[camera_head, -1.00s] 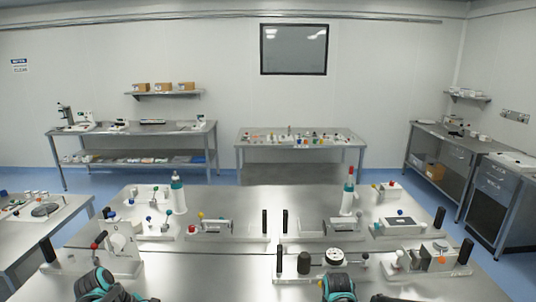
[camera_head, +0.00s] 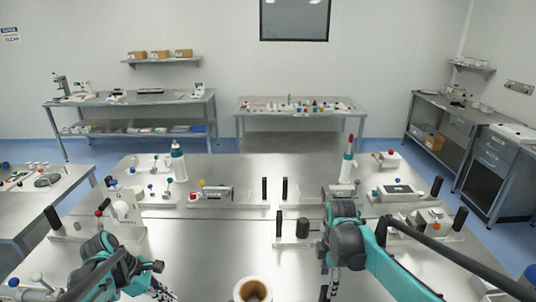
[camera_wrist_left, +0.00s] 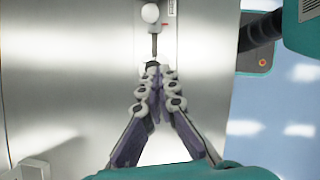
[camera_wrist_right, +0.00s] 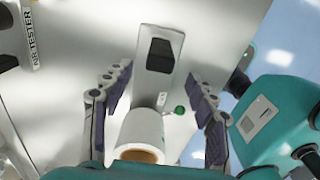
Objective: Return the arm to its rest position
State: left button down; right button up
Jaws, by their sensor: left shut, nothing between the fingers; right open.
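My right arm reaches in from the right of the head view, and its gripper (camera_head: 330,285) points down over the near part of the steel table (camera_head: 200,238). In the right wrist view my right gripper (camera_wrist_right: 162,80) is open, with its fingers spread wide. A white roll with a brown core (camera_wrist_right: 140,135) shows in the gap between them, near the gripper's base. I cannot tell whether it touches a finger. My left gripper (camera_head: 160,290) is low at the left of the head view, partly cut off. In the left wrist view the left gripper (camera_wrist_left: 152,75) is shut and empty.
The roll also stands at the bottom of the head view (camera_head: 252,290). Small fixtures, black posts (camera_head: 303,228) and bottles (camera_head: 178,162) line the table's far part. A white knob on a rod (camera_wrist_left: 150,13) lies beyond my left fingertips. The table's middle is fairly bare.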

jog(key=shift+s, duration=0.25)
pick_arm(q)
jog(key=s+d+f+m+t+y+b, duration=0.2)
jog(key=s+d+m+b, duration=0.3)
jog(key=m, duration=0.5)
jog(key=s+d+f+m+t+y+b, duration=0.2)
jog(key=s+m, duration=0.5)
jog(key=m, duration=0.4)
jog(key=d+t+y+b, duration=0.1)
jog(key=d+b, duration=0.1)
jog(key=shift+d+f+t+b, duration=0.35)
jog(key=shift+d+t, duration=0.05)
pick_arm(e)
jog(key=s+f+m+t, duration=0.3)
jog(key=s+m, duration=0.5)
jog(key=m, duration=0.1)
jog(key=s+f+m+t, duration=0.3)
jog(key=s+m+t, duration=0.1)
jog(key=s+m, duration=0.5)
jog(key=shift+d+f+m, duration=0.15)
jog(key=shift+d+m, duration=0.05)
jog(key=shift+m, duration=0.1)
